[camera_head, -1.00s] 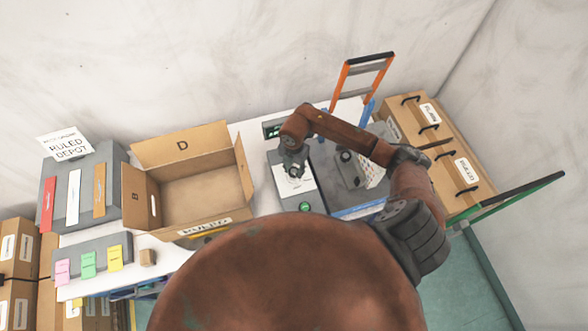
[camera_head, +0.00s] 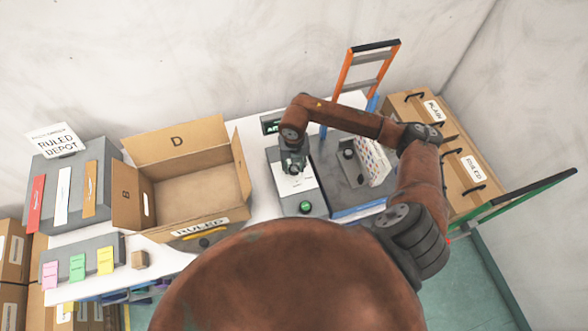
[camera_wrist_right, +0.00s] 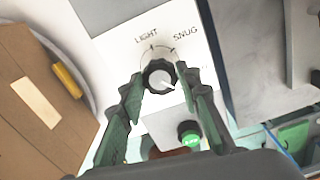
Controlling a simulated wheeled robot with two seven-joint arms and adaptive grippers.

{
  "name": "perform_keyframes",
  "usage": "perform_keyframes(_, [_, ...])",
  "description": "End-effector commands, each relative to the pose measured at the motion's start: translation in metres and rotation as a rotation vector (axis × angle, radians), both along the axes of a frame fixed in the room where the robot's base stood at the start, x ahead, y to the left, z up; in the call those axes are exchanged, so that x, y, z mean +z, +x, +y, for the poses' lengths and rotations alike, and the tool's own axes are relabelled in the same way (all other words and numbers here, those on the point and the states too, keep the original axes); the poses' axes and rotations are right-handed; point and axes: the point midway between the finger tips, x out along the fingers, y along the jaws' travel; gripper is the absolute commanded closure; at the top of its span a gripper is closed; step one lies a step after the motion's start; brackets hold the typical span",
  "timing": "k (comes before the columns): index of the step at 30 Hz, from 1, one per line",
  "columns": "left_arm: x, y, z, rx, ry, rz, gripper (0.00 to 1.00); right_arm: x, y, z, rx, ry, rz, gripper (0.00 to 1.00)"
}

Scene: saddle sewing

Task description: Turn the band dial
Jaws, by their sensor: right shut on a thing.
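The band dial (camera_wrist_right: 158,74) is a dark round knob with a pale face and a short dark pointer mark, which points to the lower right in the right wrist view. It sits on a white panel (camera_wrist_right: 165,20) printed LIGHT and SNUG with a curved arc between the words. My right gripper (camera_wrist_right: 160,82) is shut on the dial, one finger on each side. In the head view my right gripper (camera_head: 293,164) is over the white panel (camera_head: 298,184) and hides the dial. My left gripper is not in view.
A green button (camera_head: 305,207) is on the machine just in front of the panel. An open cardboard box (camera_head: 180,143) stands to the left. A grey block with a knob (camera_head: 348,153) and a patterned card (camera_head: 375,160) are to the right. An orange-framed rack (camera_head: 345,72) stands behind.

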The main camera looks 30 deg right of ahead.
Motion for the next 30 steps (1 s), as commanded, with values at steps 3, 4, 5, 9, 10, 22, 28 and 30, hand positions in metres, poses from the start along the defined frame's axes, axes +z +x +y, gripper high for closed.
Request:
perform_keyframes(3, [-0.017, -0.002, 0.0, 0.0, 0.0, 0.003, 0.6, -0.004, 0.001, -0.001, 0.112, -0.003, -0.001, 0.93])
perform_keyframes(4, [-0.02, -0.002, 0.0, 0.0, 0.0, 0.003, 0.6, -0.005, 0.001, -0.001, 0.14, -0.003, -0.001, 0.93])
perform_keyframes(5, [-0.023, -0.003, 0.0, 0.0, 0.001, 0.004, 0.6, -0.005, 0.0, -0.001, 0.17, -0.003, -0.001, 0.93])
perform_keyframes(9, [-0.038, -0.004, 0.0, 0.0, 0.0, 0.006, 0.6, -0.005, 0.001, -0.001, 0.301, -0.003, -0.001, 0.93])
perform_keyframes(10, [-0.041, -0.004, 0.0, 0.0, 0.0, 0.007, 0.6, -0.005, 0.001, -0.001, 0.33, -0.002, 0.0, 0.93])
perform_keyframes(22, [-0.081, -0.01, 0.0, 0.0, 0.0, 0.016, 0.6, -0.005, 0.001, -0.001, 0.71, -0.002, 0.0, 0.93])
perform_keyframes(28, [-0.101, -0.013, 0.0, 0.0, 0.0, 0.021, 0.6, -0.005, 0.001, 0.0, 0.899, -0.002, 0.0, 0.93])
perform_keyframes(30, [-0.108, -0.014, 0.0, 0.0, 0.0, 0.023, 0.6, -0.005, 0.001, -0.001, 0.965, -0.001, 0.0, 0.93])
